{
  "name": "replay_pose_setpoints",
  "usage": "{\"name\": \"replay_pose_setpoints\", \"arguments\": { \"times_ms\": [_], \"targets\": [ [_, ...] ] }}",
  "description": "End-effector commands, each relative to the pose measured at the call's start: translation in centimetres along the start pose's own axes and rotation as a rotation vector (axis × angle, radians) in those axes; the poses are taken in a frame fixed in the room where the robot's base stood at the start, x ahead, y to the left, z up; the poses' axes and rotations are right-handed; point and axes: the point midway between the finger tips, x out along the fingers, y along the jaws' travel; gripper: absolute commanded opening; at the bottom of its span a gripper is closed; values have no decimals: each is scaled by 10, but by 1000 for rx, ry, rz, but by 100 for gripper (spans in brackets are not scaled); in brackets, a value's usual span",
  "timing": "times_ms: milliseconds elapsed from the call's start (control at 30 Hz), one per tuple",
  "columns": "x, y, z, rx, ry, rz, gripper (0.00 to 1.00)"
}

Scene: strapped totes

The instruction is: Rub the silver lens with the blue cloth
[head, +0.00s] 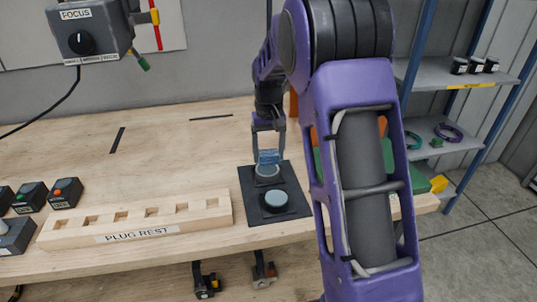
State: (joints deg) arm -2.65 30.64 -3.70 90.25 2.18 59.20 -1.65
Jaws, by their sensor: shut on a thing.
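My gripper (268,142) is over the dark mat (242,189) on the workbench, fingers pointing down. It is shut on the blue cloth (268,156), which sits between the fingertips. The cloth is right at the top of the rear round lens (266,170), a pale, silvery disc on the mat; I cannot tell whether they touch. A second round piece (275,200), with a grey-blue top and dark rim, stands in front of it on the same mat. I cannot tell for sure which of the two is the silver lens.
The wooden plug rest (140,220) lies left of the mat. Small boxes with buttons (65,192) stand at the far left. A focus box (88,32) hangs at upper left. Shelves (455,75) stand at right. The bench's back left is mostly clear.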

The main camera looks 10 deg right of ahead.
Motion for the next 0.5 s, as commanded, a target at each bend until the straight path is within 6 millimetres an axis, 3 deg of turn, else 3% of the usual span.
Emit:
{"name": "replay_pose_setpoints", "arguments": {
  "times_ms": [100,500],
  "targets": [
    [-15,0,1,0,0,0,3],
    [-37,1,7,0,1,0,3]
  ]
}}
